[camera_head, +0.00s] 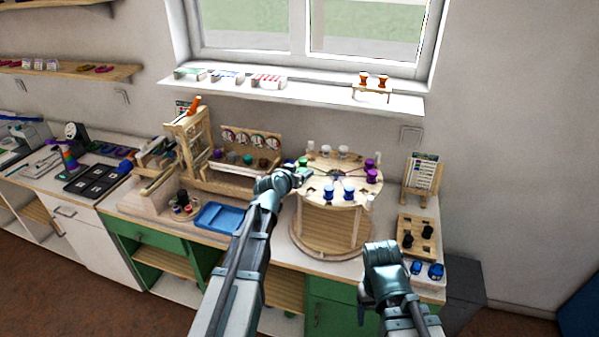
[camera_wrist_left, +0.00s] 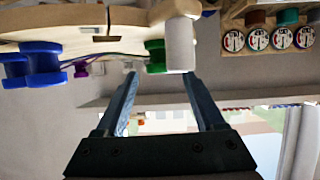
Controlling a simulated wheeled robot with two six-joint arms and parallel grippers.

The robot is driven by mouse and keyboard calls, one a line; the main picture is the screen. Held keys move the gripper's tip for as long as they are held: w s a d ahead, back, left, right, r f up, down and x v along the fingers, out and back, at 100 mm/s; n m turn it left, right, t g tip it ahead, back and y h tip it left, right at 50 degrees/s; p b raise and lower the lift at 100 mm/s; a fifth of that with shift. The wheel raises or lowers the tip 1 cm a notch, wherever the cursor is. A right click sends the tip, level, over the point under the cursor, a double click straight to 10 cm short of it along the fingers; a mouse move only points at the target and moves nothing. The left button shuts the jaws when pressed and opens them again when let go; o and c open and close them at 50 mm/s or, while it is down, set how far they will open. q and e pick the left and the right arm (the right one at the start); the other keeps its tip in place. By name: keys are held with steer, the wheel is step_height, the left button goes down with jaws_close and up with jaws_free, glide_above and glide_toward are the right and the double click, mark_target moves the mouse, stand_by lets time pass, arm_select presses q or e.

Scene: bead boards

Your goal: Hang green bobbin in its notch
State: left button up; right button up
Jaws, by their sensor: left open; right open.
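The round wooden bobbin stand (camera_head: 325,226) stands on the counter, with coloured bobbins and white pieces around its top. The green bobbin (camera_head: 302,162) is at the left edge of its top. In the left wrist view the green bobbin (camera_wrist_left: 155,56) is at the disc edge, partly hidden behind a white cylinder (camera_wrist_left: 180,44); I cannot tell how it sits in its notch. My left gripper (camera_head: 303,175) is open and empty beside it; the fingertips (camera_wrist_left: 160,75) show just short of the bobbin, apart from it. My right gripper (camera_head: 368,303) is open, low in front of the counter.
Blue bobbins (camera_head: 348,193) and purple bobbins (camera_head: 370,170) sit elsewhere on the stand. A wooden block with black pegs (camera_head: 417,228) and blue bobbins (camera_head: 435,271) are at the right. A blue tray (camera_head: 216,217) and a wooden rack (camera_head: 250,141) are at the left.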

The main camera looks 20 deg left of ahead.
arm_select(q)
steer(key=p+v, duration=0.4)
steer(key=v, duration=0.7)
steer(key=shift+s, duration=0.4)
steer(key=shift+r, duration=0.15)
steer(key=s+d+f+m+g+h, duration=0.1)
steer(key=s+d+f+g, duration=0.25)
steer(key=d, duration=0.35)
steer(key=s+d+f+m+g+h, duration=0.1)
steer(key=s+d+f+m+g, duration=0.15)
steer(key=s+d+f, duration=0.35)
steer(key=s+d+f+g+y, duration=0.2)
steer(key=s+g, duration=0.2)
steer(key=s, duration=0.3)
steer(key=s+d+f+g+y, duration=0.2)
steer(key=s+g, duration=0.1)
steer(key=s, duration=0.4)
steer(key=shift+s+d+n+g+y, duration=0.15)
steer(key=shift+d+n+g+y, duration=0.25)
steer(key=shift+n, duration=0.05)
